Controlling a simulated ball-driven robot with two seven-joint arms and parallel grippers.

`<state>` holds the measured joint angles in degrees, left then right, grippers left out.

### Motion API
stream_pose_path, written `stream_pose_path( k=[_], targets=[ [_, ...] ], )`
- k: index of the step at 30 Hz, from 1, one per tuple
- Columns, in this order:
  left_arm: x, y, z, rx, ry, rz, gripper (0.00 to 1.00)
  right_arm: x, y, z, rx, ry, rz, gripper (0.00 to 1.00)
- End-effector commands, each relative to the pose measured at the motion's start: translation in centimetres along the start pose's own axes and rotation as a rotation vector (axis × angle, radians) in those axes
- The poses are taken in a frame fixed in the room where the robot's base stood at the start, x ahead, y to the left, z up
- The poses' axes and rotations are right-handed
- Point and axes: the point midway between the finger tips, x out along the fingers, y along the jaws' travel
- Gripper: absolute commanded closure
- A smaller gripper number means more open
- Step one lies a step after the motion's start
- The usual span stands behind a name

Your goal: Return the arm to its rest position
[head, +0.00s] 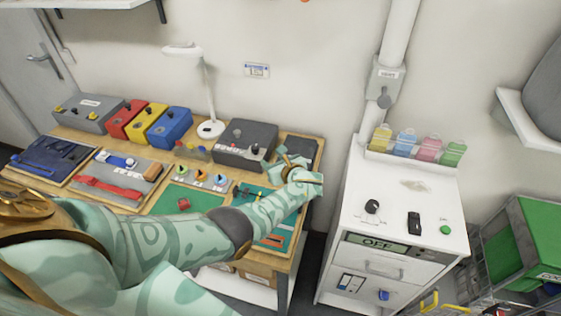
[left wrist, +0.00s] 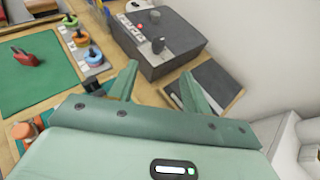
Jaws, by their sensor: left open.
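My left arm comes in from the left in the head view and stretches across the front of the wooden table (head: 290,262). My left gripper (head: 293,168) is over the table's right end, near a dark grey box with knobs (head: 245,145). In the left wrist view the left gripper (left wrist: 160,82) has its two green fingers apart with nothing between them. The grey box (left wrist: 160,42) is just beyond the fingertips, and a dark flat tray (left wrist: 214,84) lies beside it. My right gripper is not in view.
A white cabinet (head: 400,205) with an OFF display stands right of the table. A white lamp (head: 207,92) and red, yellow and blue boxes (head: 172,126) stand at the back. A green mat (head: 170,203) holds a small red object (head: 184,204). Above the table is free room.

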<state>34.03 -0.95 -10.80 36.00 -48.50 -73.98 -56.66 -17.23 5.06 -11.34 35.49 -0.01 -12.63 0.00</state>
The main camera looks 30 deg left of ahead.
Motion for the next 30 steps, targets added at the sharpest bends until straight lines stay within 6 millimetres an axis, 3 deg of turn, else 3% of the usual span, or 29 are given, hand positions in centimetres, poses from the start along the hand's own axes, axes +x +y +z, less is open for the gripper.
stream_pose_path(
  k=[11,22,26,30],
  targets=[
    [0.2,0.2,0.2,0.000,0.000,0.000,0.51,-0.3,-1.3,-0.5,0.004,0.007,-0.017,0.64],
    [0.0,0.7,-0.2,-0.039,0.011,0.002,0.51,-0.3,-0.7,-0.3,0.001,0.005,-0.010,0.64],
    [-1.0,3.2,-2.1,-0.227,0.062,0.012,0.51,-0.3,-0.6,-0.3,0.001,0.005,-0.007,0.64],
    [-3.8,8.0,-4.2,-0.577,0.166,0.035,0.51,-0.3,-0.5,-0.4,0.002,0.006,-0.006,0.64]
  ],
)
